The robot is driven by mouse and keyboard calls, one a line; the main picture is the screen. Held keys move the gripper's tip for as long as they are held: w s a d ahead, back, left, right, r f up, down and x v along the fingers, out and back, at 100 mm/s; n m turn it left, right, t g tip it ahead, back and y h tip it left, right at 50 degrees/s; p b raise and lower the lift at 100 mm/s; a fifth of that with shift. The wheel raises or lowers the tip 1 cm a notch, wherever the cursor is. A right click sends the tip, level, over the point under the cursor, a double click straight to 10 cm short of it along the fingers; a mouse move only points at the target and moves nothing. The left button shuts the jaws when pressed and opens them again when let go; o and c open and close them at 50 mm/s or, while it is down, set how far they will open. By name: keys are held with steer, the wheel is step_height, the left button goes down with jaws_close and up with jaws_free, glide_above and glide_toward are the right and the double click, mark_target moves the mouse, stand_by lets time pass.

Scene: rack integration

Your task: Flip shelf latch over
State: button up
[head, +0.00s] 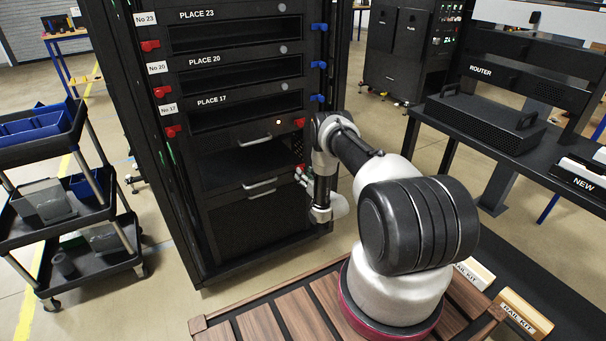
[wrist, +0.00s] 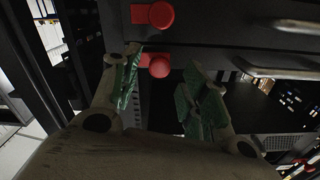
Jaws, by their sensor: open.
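The rack (head: 255,220) stands in front of me with several shelf latches on its sides. Red latches show on the left post, such as this red latch (head: 173,131), and blue latches on the right, such as this blue latch (head: 318,97). A red latch (head: 300,122) sits on the right below the blue ones. My gripper (head: 302,174) is at the rack's lower right front. In the wrist view my gripper (wrist: 163,80) is open, with a lower red latch (wrist: 158,65) between its green-padded fingers. An upper red latch (wrist: 160,15) is just beyond. Contact cannot be told.
Drawer handles (head: 260,184) stick out of the rack front near my gripper. A black cart (head: 75,220) with bins stands at the left. A bench with a router unit (head: 485,120) stands at the right. The wooden deck (head: 270,320) lies in front of the rack.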

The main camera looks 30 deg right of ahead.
mark_target(292, 168)
steer(key=shift+w, duration=0.95)
jaws_close()
steer(key=shift+a, duration=1.3)
jaws_free()
steer(key=shift+a, duration=0.15)
steer(key=shift+s, duration=0.15)
steer(key=s, duration=1.2)
steer(key=shift+d, duration=0.25)
